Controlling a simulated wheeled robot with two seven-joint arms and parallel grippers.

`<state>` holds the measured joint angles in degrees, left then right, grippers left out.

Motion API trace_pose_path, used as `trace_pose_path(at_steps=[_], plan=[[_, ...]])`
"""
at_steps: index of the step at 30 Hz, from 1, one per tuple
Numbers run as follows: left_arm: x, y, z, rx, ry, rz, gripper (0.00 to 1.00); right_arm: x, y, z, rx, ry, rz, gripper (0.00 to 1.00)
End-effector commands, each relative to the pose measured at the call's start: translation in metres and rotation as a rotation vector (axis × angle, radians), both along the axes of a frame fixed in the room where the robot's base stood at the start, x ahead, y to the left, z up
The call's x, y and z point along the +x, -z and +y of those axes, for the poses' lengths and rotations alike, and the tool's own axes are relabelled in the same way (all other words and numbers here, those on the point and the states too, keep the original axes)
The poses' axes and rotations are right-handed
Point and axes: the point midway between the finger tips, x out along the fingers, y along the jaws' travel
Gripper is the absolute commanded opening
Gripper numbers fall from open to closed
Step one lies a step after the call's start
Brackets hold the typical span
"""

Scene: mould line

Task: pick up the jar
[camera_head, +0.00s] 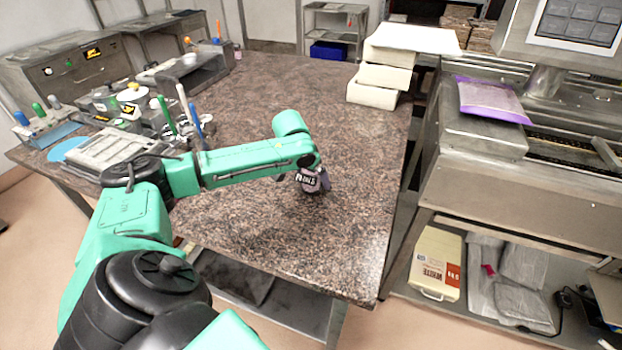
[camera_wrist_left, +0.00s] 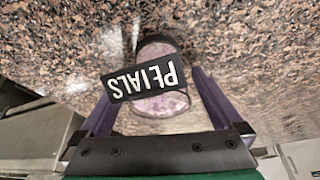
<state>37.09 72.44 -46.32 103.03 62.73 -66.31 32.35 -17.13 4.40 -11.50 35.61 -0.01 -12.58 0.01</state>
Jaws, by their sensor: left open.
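The jar (camera_wrist_left: 162,105) is clear with pinkish-purple contents, a dark lid and a black label reading "PETALS", upside down in the left wrist view. In the head view the jar (camera_head: 308,180) is small on the granite table, partly hidden by my left arm's end. My left gripper (camera_wrist_left: 150,82) is open, with one purple finger on each side of the jar. I see no clear contact between fingers and glass. In the head view the left gripper (camera_head: 319,180) is at the jar, mostly hidden. My right gripper is not in view.
The granite table (camera_head: 270,235) is bare around the jar. White blocks (camera_head: 385,75) are stacked at its far right corner. Trays, tools and small containers (camera_head: 130,100) crowd its left side. A metal machine (camera_head: 490,150) stands beyond the right edge.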

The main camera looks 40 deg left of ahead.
Motion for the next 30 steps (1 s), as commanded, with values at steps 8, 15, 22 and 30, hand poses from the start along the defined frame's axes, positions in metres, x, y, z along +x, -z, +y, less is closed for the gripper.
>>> trace_pose_path(at_steps=[8, 15, 22, 30], plan=[[0.0, -0.001, 0.0, 0.0, 0.0, 0.0, 0.23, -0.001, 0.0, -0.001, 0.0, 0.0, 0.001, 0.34], [0.0, -0.001, 0.0, 0.0, 0.0, -0.001, 0.0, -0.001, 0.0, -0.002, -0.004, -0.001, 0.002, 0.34], [0.001, -0.018, 0.0, -0.001, -0.001, -0.005, 0.0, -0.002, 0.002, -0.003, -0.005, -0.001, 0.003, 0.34], [0.002, -0.103, -0.001, -0.003, 0.001, -0.011, 0.0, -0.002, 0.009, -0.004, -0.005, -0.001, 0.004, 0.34]])
